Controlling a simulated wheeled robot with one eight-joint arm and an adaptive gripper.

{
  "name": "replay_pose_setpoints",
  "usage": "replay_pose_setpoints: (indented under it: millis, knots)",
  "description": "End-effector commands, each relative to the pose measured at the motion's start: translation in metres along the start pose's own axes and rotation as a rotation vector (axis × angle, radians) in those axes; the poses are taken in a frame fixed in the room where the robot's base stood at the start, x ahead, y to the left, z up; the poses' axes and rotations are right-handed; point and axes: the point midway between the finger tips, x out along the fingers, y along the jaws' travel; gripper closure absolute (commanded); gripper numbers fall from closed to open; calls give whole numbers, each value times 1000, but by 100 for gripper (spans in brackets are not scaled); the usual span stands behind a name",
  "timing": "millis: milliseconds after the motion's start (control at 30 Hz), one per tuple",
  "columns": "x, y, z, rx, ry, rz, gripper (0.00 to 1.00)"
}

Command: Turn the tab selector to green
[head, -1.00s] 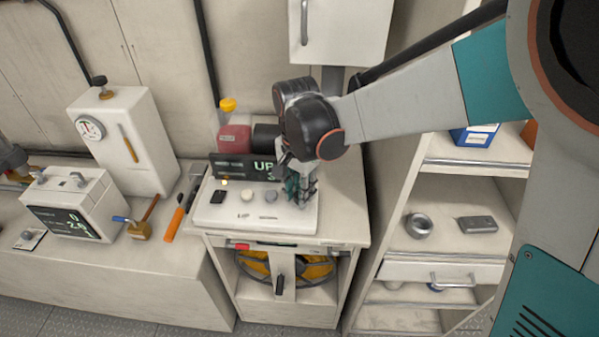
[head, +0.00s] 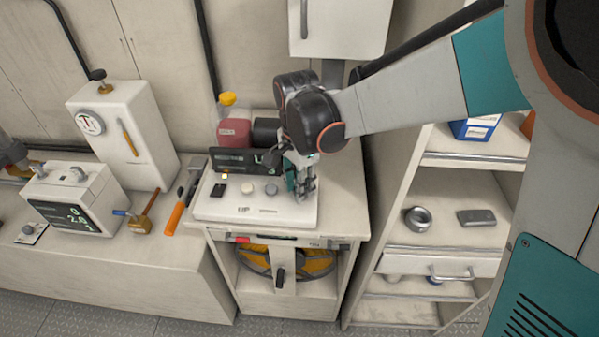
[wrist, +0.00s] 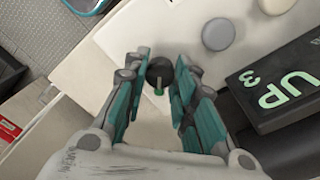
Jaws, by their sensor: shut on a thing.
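The tab selector (wrist: 157,70) is a small dark knob with a thin pale-green mark on its near side in the wrist view. It stands on the white control panel (head: 230,212), towards the panel's right end. My gripper (wrist: 160,75) reaches down over the panel with its teal and grey fingers on both sides of the knob, shut on it. In the head view my gripper (head: 303,190) hides the knob. Colour marks around the knob cannot be made out. A dark display (wrist: 285,90) reads "UP" and "3" in the wrist view; my gripper covers most of its text in the head view.
A cream button (head: 247,187), a grey button (head: 271,189) and a black switch (head: 219,189) sit left of my gripper. A red container (head: 234,130) stands behind the display. An open shelf unit (head: 455,205) is at the right.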

Motion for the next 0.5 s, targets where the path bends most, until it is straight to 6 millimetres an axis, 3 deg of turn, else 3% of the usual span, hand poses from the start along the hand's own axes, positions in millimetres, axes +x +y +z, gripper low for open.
replay_pose_setpoints:
  millis: [33,67,133,167,500]
  knots:
    - [0,0,0,0,0,0,99]
    - [0,0,0,0,0,0,73]
    - [0,0,0,0,0,0,57]
    - [0,0,0,0,0,0,54]
    - [0,0,0,-1,0,0,54]
